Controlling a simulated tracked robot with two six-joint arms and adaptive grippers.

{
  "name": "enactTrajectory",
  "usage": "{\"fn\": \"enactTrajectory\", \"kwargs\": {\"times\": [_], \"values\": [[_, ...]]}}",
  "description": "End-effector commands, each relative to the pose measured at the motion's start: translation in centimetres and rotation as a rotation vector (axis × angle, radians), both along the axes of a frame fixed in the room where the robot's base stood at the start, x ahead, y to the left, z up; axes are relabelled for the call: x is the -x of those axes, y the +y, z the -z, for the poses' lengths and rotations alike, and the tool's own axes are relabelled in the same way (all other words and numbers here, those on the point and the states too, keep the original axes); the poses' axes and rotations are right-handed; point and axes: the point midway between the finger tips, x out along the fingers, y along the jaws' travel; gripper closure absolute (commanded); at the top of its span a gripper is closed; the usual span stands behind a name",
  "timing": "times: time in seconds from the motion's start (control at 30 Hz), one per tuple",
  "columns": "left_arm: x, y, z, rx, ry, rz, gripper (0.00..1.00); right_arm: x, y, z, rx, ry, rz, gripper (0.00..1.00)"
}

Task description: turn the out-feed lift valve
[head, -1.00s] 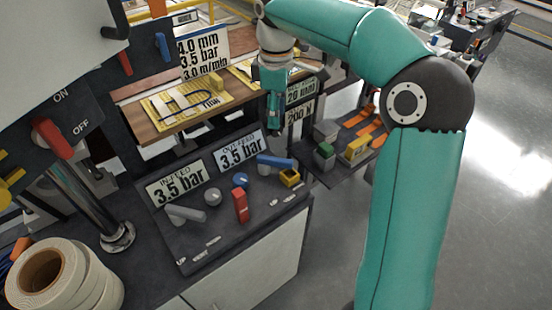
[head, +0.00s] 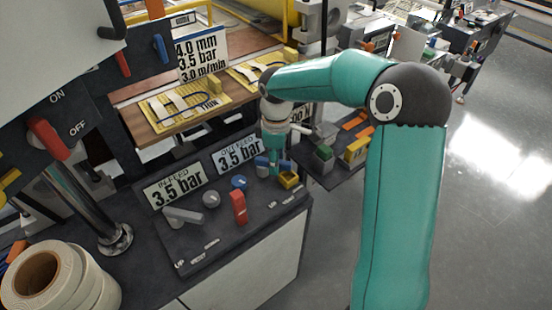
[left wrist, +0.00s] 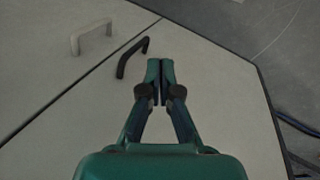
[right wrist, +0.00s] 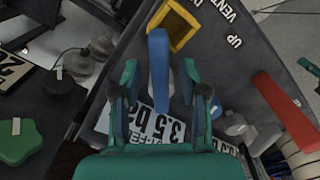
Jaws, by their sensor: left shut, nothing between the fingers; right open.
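The out-feed lift valve has a blue lever (head: 262,162), on the dark sloped panel below the OUT FEED 3.5 bar sign (head: 238,154). My right gripper (head: 275,170) is down at this lever and partly hides it in the head view. In the right wrist view the blue lever (right wrist: 158,70) lies between the two spread fingers of my right gripper (right wrist: 160,72), with gaps on both sides. My left gripper (left wrist: 160,66) is shut and empty, in front of pale cabinet doors with a black handle (left wrist: 132,57); it does not show in the head view.
A yellow square holder (head: 289,180) sits close to the blue lever. A red lever (head: 238,207), a blue knob (head: 239,182), a grey knob (head: 211,198) and a grey in-feed lever (head: 184,215) stand on the same panel. White rolls (head: 85,275) stand at lower left.

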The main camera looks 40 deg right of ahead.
Motion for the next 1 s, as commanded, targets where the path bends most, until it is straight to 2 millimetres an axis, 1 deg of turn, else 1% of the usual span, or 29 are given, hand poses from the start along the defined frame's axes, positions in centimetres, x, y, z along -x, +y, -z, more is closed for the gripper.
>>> {"fn": "enactTrajectory", "kwargs": {"times": [0.17, 0.2, 0.27, 0.4, 0.47, 0.83, 1.0], "values": [[0.0, 0.0, 0.0, 0.0, 0.0, 0.0, 1.0, -0.01, -0.01, 0.01, 0.0, 0.0, 0.0, 0.56], [0.0, 0.0, 0.0, 0.0, 0.0, 0.0, 1.0, -0.01, -0.01, 0.01, 0.0, 0.0, 0.0, 0.58], [0.0, 0.0, 0.0, 0.0, 0.0, 0.0, 1.0, -0.01, -0.01, 0.0, 0.0, 0.0, 0.0, 0.68], [0.0, 0.0, 0.0, 0.0, 0.0, 0.0, 1.0, -0.01, 0.0, -0.02, 0.001, -0.001, 0.0, 0.91], [0.0, 0.0, 0.0, 0.0, 0.0, 0.0, 1.0, -0.02, -0.01, -0.02, 0.001, -0.001, -0.001, 1.0], [0.0, 0.0, -0.01, 0.0, 0.0, 0.0, 1.0, -0.1, 0.05, -0.06, 0.001, -0.002, 0.0, 1.0], [0.0, 0.0, -0.06, 0.0, 0.0, 0.0, 1.0, -0.5, 0.67, -0.1, 0.001, -0.003, 0.01, 1.0]]}}
